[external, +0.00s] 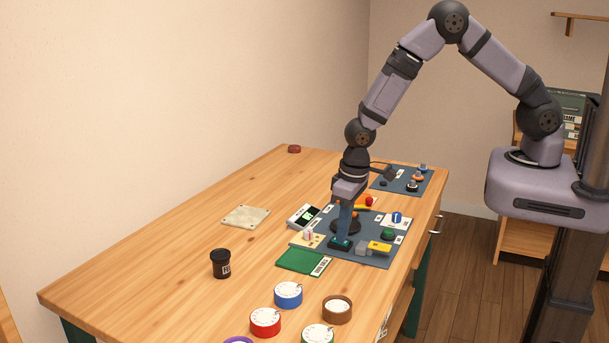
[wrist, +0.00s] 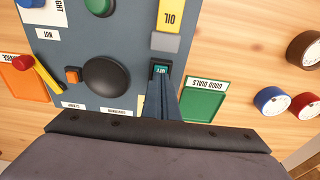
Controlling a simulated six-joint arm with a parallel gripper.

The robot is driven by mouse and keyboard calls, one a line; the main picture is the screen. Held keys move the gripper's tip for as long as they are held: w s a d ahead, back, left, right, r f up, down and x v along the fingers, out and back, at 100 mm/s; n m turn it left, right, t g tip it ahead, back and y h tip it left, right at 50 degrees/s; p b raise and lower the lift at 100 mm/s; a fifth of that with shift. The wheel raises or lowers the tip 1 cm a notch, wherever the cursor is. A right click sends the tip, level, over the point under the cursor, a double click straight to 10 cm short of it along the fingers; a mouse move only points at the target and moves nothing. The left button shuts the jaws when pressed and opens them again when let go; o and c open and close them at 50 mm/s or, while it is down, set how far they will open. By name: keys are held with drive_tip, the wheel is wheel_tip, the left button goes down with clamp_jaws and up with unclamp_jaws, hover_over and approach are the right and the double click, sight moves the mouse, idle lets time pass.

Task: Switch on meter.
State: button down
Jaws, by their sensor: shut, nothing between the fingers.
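A small teal switch (wrist: 160,70) with a dark housing sits on the grey-blue panel (external: 373,255); its label is too small to read for certain. My gripper (wrist: 162,78) is shut and empty, its fingertips right at the switch's near edge. I cannot tell whether they touch it. In the external view my gripper (external: 343,236) points down over the same switch. A white device with a lit green display (external: 307,213), likely the meter, stands at the panel's left edge.
A green GOOD DIALS tray (wrist: 205,103) lies alongside. Several round dials, such as the blue one (external: 288,294), and a black cup (external: 221,264) stand nearer the front.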

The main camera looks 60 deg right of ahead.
drive_tip(key=shift+s+d+f, duration=0.1)
drive_tip(key=shift+s+f, duration=0.05)
drive_tip(key=shift+s, duration=0.25)
wheel_tip(320, 180, up, 5)
drive_tip(key=p, duration=0.3)
drive_tip(key=shift+p, duration=0.35)
drive_tip(key=shift+b, duration=0.65)
wheel_tip(320, 180, up, 9)
drive_tip(key=s+b, duration=0.1)
drive_tip(key=b, duration=0.1)
drive_tip(key=shift+s, duration=0.15)
drive_tip(key=shift+f+b, duration=0.15)
drive_tip(key=shift+b, duration=0.95)
drive_tip(key=shift+w+b, duration=0.2)
drive_tip(key=shift+b, duration=1)
drive_tip(key=shift+t+b, duration=0.4)
drive_tip(key=shift+b, duration=0.45)
drive_tip(key=shift+d+r, duration=0.1)
drive_tip(key=shift+r, duration=0.25)
